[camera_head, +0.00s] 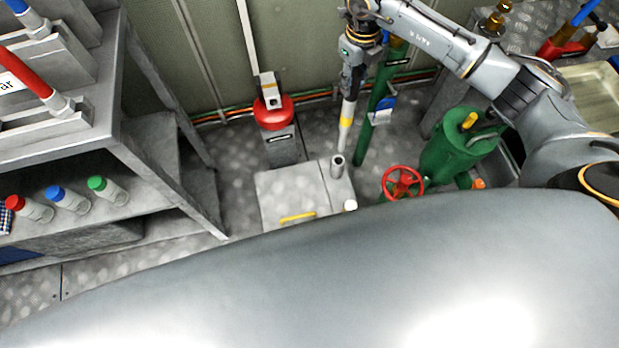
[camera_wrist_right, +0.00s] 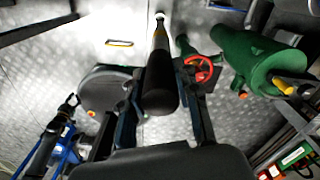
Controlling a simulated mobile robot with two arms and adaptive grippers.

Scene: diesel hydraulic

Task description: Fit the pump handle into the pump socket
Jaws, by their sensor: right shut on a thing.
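The pump socket (camera_head: 338,165) is a short grey tube with a dark opening on top of a grey box (camera_head: 275,190). The handle's lower end is right by the socket's mouth; I cannot tell whether they touch.
A red valve wheel (camera_head: 403,182) and a green tank (camera_head: 455,150) stand right of the socket. A green post (camera_head: 373,125) is close behind the handle. A red-collared column (camera_head: 273,112) stands behind the box. A grey shelf (camera_head: 150,140) fills the left.

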